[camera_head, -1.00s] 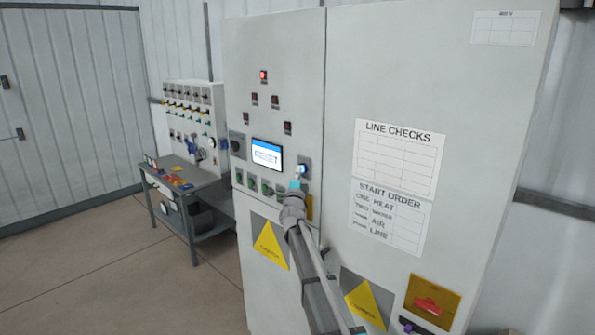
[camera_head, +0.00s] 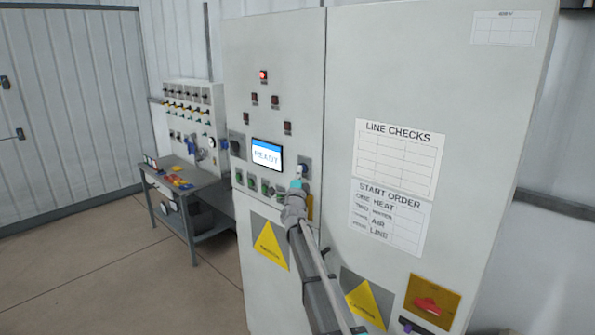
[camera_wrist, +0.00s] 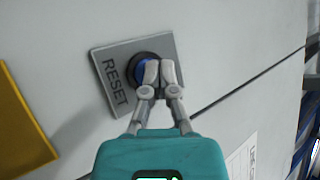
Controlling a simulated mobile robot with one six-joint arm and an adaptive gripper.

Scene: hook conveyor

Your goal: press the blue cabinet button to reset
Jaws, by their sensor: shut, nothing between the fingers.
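The blue button (camera_wrist: 141,69) sits in a dark ring on a grey plate marked RESET (camera_wrist: 113,86) in the wrist view. My gripper (camera_wrist: 159,66) is shut and empty, its fingertips over the right part of the button, which they partly hide. They look to be at or against it; whether they touch cannot be told for sure. In the head view my gripper (camera_head: 299,171) reaches up to the button plate (camera_head: 305,166) on the cabinet, and the button is mostly hidden. The cabinet screen (camera_head: 267,154) reads READY.
A red lamp (camera_head: 263,75) is lit high on the cabinet (camera_head: 345,70). Green buttons (camera_head: 252,183) line up below the screen. A yellow plate with a red switch (camera_head: 432,302) is at lower right. A workbench (camera_head: 180,185) stands to the left, with open floor before it.

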